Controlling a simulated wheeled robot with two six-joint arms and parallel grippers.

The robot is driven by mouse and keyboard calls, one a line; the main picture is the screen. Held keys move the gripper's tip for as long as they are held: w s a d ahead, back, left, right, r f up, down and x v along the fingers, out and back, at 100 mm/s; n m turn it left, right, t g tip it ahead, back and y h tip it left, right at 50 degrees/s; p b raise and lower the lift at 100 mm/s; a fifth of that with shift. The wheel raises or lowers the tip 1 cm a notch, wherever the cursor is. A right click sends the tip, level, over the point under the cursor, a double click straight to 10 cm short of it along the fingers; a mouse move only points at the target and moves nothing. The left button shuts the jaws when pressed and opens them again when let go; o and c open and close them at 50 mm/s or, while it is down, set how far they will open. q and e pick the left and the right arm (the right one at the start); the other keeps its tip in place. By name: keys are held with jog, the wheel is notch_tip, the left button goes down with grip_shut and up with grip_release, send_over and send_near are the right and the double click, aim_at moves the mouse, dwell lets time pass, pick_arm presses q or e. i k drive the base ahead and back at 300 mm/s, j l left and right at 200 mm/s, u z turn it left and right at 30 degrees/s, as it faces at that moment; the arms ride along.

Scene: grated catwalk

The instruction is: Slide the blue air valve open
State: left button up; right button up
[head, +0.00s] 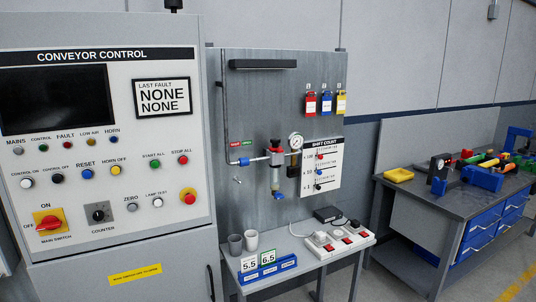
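The blue air valve appears to be the small blue sleeve (244,161) on the thin pipe of the grey panel (258,95), left of the red and grey regulator unit (276,155). A red tag (235,144) and a green tag (247,142) sit just above it. It is too small to tell its exact slide position. Another small blue part (277,195) hangs under the regulator's bowl. Neither of my grippers is in view.
The conveyor control cabinet (100,235) stands at left. Under the panel, a small table (285,275) holds grey cups (251,240), a blue card holder (268,270) and a power strip (338,241). A cluttered workbench (425,202) is at right. A round gauge (296,141) sits beside the regulator.

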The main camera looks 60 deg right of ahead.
aim_at(245, 161)
jog(key=z, duration=2.1)
